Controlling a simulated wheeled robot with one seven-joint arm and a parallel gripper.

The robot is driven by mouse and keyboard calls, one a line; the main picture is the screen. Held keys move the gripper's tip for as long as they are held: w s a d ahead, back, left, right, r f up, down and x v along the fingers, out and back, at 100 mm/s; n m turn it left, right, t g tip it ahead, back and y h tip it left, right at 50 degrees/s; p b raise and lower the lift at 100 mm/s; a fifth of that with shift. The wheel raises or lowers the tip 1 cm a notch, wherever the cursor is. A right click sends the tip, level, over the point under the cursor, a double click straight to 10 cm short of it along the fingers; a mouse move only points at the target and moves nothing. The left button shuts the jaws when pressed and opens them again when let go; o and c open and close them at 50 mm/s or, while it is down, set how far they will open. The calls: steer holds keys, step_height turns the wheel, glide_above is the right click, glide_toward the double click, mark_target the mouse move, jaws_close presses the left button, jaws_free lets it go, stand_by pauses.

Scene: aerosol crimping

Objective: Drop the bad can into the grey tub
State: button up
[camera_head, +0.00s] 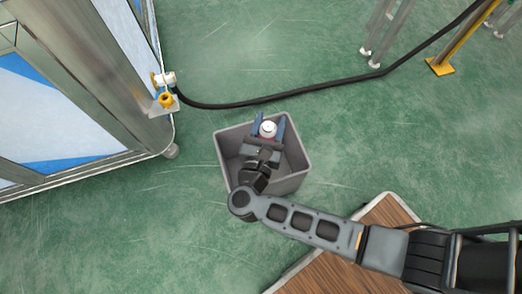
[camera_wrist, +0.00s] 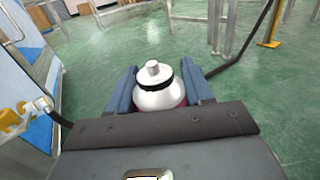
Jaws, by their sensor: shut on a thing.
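The can (camera_head: 268,128) has a white domed top with a small white cap and a dark ring; a bit of red body shows below it in the wrist view (camera_wrist: 158,96). My gripper (camera_head: 270,125) is shut on the can, with one blue finger on each side; the fingers also show in the wrist view (camera_wrist: 160,90). In the head view the gripper and can are over the opening of the grey tub (camera_head: 222,150), which stands on the floor. The lower part of the can is hidden by my gripper. The tub's inside shows no other can.
A metal-framed machine (camera_head: 100,80) with blue and white panels stands at the left. A yellow valve (camera_head: 166,100) on it joins a black hose (camera_head: 290,94) running across the green floor. A wooden-topped surface (camera_head: 330,255) lies under my arm. Metal legs (camera_head: 382,28) stand at the back right.

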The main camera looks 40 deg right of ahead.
steer(key=shift+f, duration=0.2)
steer(key=o, duration=1.4)
steer(key=shift+a, duration=0.1)
steer(key=p+v, duration=0.1)
steer(key=v, duration=0.6)
steer(key=shift+s+a, duration=0.25)
steer(key=shift+d, duration=0.1)
